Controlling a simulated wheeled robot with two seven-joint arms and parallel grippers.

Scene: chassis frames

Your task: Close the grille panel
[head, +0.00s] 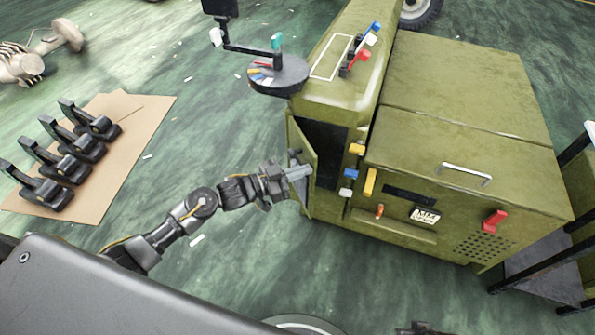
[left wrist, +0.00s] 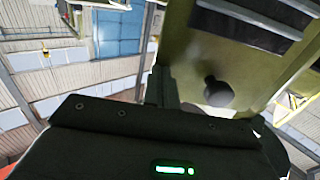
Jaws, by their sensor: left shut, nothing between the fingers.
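The grille panel (head: 299,138) is a narrow olive-green door on the left side of the green machine. It stands open, swung out to the left, with a dark opening (head: 327,150) beside it. My left gripper (head: 303,172) is shut and empty, at the panel's outer side around mid-height; I cannot tell whether it touches. In the left wrist view the panel (left wrist: 200,48) fills the upper right, with dark slots and a round black knob (left wrist: 218,92) close by the gripper. A dark part at the bottom edge of the head view may be my right gripper (head: 415,328).
The green machine (head: 460,90) carries coloured levers and a round tray (head: 278,76) on an arm above the panel. Several black clamp-like parts lie on a cardboard sheet (head: 135,135) at the left. A dark frame (head: 545,265) stands at the right. Floor left of the panel is mostly clear.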

